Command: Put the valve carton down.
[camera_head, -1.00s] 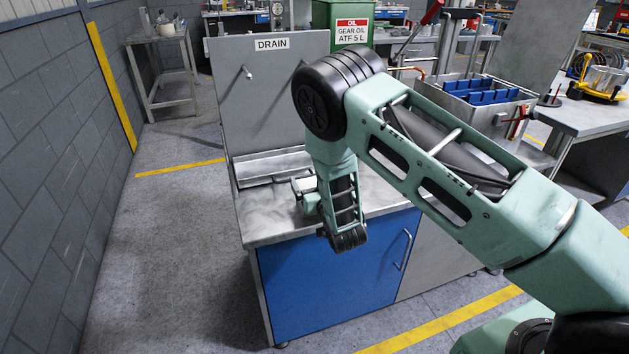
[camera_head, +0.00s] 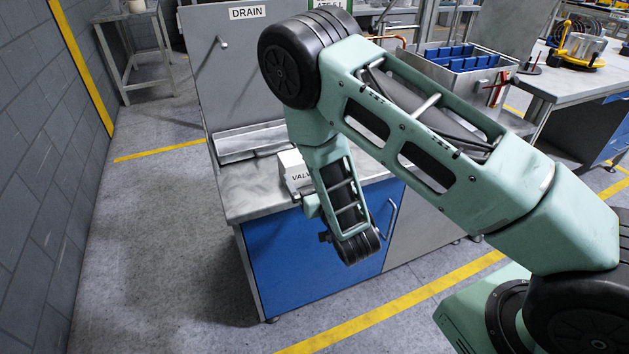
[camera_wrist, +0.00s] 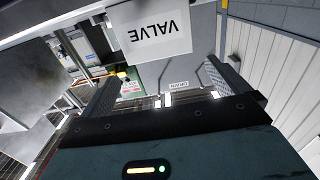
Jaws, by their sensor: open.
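The valve carton (camera_head: 291,172) is a white box lettered VALVE. In the head view it appears at the bench top (camera_head: 240,200), partly covered by my arm. The carton also shows upside down at the top of the wrist view (camera_wrist: 152,40). My gripper (camera_wrist: 165,78) is open in the wrist view, its two dark fingers wide apart. No finger is seen closed on the carton, which shows beyond the space between them. The carton's underside is hidden, so its contact with the bench cannot be checked. In the head view my fingers are hidden.
An upright grey panel with a DRAIN sign (camera_head: 248,12) stands behind the bench, with a shallow metal tray (camera_head: 240,143) before it. A bin with blue dividers (camera_head: 460,62) stands farther right. Open floor (camera_head: 150,250) lies left of the bench.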

